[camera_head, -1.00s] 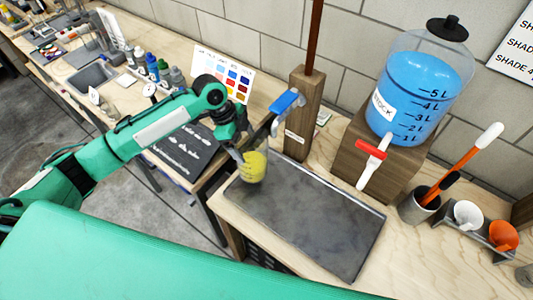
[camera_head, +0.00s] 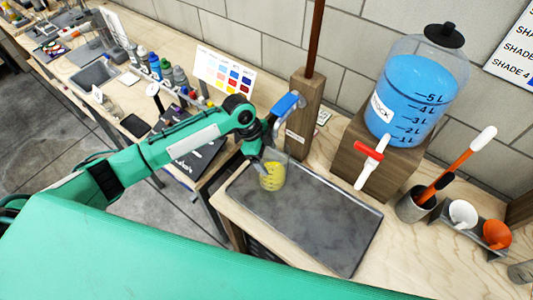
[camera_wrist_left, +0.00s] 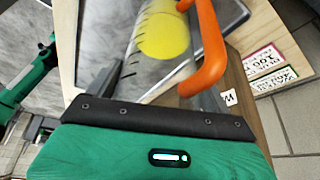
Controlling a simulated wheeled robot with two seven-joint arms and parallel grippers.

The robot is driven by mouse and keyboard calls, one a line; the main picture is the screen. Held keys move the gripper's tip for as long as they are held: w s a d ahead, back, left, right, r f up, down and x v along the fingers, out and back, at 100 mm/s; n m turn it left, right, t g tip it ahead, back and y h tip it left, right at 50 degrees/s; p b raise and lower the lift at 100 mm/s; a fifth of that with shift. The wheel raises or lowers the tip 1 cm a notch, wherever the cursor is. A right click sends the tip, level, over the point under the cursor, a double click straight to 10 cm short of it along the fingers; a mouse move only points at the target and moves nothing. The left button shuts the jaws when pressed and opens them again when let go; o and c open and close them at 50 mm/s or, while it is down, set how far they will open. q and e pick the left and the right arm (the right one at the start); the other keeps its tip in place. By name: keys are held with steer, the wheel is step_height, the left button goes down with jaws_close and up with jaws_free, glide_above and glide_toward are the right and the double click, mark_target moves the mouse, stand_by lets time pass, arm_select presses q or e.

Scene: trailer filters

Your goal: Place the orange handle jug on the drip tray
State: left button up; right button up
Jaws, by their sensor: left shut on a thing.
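The jug (camera_head: 272,178) is clear, with dark marks and yellow contents. Its orange handle (camera_wrist_left: 208,50) shows in the left wrist view, curving beside the yellow contents. My left gripper (camera_head: 262,160) is shut on the jug and partly hides its upper left side in the head view. The dark grey drip tray (camera_head: 318,222) lies flat on the wooden bench. The jug appears over the tray's far left corner; I cannot tell whether it touches the tray. My right gripper is not in view.
A wooden post (camera_head: 302,115) with a blue-handled tap (camera_head: 286,103) stands just behind the jug. A blue liquid tank (camera_head: 415,95) with a red tap sits on a wooden block right of the post. The tray's middle and near part are clear.

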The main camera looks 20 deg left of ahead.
arm_select(q)
steer(key=o, duration=1.6)
steer(key=shift+c, duration=0.2)
steer(key=shift+d, duration=0.1)
steer(key=b+v, duration=0.2)
steer(key=v, duration=1)
steer(key=shift+b, duration=0.4)
